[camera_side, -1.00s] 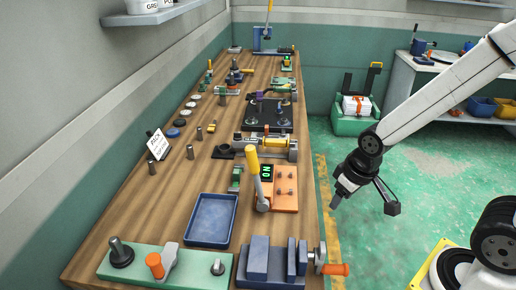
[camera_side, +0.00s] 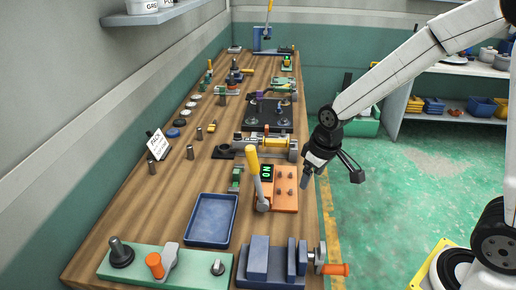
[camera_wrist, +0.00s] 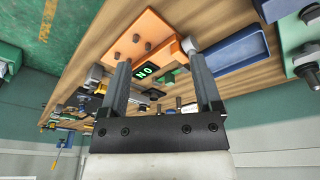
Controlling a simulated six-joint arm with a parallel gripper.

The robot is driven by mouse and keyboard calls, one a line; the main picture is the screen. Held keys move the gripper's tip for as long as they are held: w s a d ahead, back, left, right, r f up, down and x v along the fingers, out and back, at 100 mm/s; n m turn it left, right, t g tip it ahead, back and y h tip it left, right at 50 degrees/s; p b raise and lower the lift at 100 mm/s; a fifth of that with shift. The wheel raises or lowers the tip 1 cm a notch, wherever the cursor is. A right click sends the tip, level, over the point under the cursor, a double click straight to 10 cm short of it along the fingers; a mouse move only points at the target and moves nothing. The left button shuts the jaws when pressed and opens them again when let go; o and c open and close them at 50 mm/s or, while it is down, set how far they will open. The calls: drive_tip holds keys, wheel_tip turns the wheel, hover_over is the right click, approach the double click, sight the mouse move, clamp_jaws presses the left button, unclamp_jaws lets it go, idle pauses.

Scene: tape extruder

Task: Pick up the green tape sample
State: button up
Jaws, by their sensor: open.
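My gripper (camera_side: 306,181) is open and hangs beside the right edge of the bench, close to the orange block. In the wrist view, the two dark fingers of my gripper (camera_wrist: 156,62) are spread with nothing held between them. A small green piece (camera_side: 236,179) lies on the bench just left of the orange block, above the blue tray; a green piece also shows between the fingers in the wrist view (camera_wrist: 174,75), beyond the orange block. Other green parts lie farther back, and I cannot tell which is the green tape sample.
A blue tray (camera_side: 211,220) lies empty in front. A blue vise (camera_side: 274,262) and several fixtures crowd the wooden bench (camera_side: 150,215).

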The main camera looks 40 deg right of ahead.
drive_tip(key=w+a+f+n+g, duration=0.1)
drive_tip(key=w+n, duration=0.3)
drive_tip(key=w, duration=1.3)
drive_tip(key=n+g, duration=0.1)
drive_tip(key=n, duration=0.3)
hover_over(237, 171)
drive_tip(key=shift+s+f, duration=0.1)
drive_tip(key=shift+f, duration=3.15)
drive_tip(key=shift+f, duration=3.85)
clamp_jaws()
